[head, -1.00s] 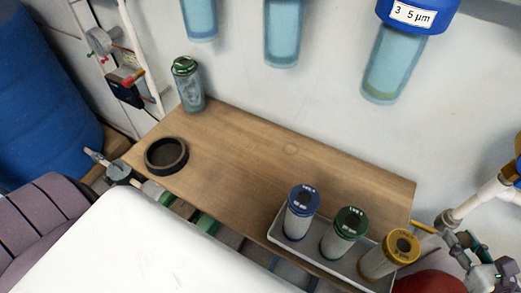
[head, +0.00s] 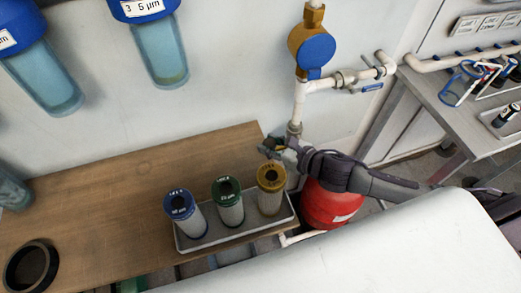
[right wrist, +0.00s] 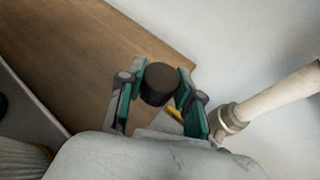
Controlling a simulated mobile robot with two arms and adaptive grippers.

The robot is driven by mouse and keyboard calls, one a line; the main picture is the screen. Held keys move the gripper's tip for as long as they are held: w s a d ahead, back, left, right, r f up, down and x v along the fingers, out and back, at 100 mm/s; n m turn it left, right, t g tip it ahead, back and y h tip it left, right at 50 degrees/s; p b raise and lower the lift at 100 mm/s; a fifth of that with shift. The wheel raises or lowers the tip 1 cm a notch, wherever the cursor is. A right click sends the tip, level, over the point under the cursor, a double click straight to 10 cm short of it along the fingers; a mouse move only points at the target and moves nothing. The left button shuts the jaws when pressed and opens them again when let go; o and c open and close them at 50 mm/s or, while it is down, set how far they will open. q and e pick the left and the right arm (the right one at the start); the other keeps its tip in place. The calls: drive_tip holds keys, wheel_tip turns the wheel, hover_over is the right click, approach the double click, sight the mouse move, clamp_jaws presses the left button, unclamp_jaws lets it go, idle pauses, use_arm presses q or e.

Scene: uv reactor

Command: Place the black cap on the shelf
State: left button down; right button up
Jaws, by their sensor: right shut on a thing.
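My right gripper (head: 270,147) is at the right end of the wooden shelf (head: 110,190), just beyond the yellow-topped cartridge. In the right wrist view my right gripper (right wrist: 160,88) is shut on a small dark round cap (right wrist: 160,82), which I take as the black cap. The cap is held between the green-sided fingers, over or beside the shelf's corner (right wrist: 95,60); its height above it is unclear. In the head view I cannot make out the cap clearly. My left gripper is not in view.
A pale tray (head: 237,237) holds blue-topped (head: 184,212), green-topped (head: 229,202) and yellow-topped (head: 270,190) cartridges. A black ring (head: 30,268) lies at the shelf's left. A valve pipe (head: 300,100) and a red vessel (head: 330,206) stand at right. Mid-shelf is clear.

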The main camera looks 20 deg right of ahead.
sight(261, 158)
drive_tip(key=shift+w+a+f, duration=0.8)
drive_tip(key=shift+a+f, duration=0.05)
drive_tip(key=shift+a, duration=0.2)
wheel_tip(261, 158, down, 4)
drive_tip(key=shift+r, duration=0.1)
drive_tip(key=shift+f, duration=0.2)
drive_tip(key=o, duration=0.8)
